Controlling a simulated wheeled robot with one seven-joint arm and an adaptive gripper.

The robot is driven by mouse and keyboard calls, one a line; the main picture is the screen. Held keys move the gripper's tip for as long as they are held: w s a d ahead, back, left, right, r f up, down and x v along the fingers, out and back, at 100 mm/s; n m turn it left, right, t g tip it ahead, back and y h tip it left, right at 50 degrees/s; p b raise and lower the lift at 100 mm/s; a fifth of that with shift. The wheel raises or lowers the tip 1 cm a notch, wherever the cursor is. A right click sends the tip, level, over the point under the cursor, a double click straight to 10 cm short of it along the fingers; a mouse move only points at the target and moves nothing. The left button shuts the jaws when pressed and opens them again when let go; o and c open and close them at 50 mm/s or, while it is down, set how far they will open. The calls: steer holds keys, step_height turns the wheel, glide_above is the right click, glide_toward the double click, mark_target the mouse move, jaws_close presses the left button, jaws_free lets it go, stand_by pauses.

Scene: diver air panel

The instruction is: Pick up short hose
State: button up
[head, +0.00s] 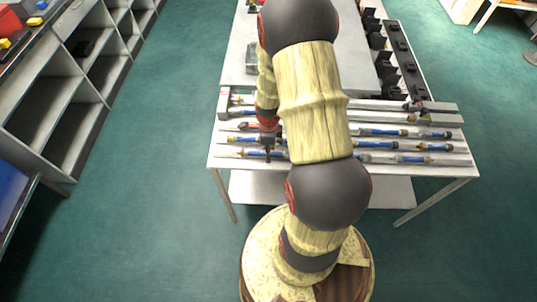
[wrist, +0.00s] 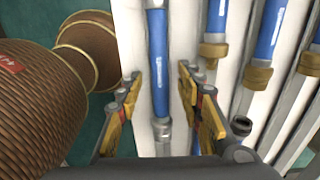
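Several blue hoses with metal and brass end fittings lie in rows on a white table (head: 440,168). In the wrist view, one blue hose (wrist: 157,55) with a silver fitting runs between the two fingers of my gripper (wrist: 159,80). The fingers are open, one on each side of it, with gaps showing. In the head view, my gripper (head: 268,152) is over the left part of the front row, at a blue hose (head: 248,153). My arm hides the middle of the rows. I cannot tell which hose is the short one.
More blue hoses (wrist: 267,35) with brass fittings lie close to the right of my gripper in the wrist view. Black fittings (head: 385,58) stand along the table's right side. Grey shelving (head: 62,90) is at the left. Green floor (head: 130,220) is clear between.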

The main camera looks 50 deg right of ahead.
steer(key=shift+c, duration=0.5)
steer(key=c, duration=0.8)
steer(key=shift+r, duration=0.1)
jaws_close()
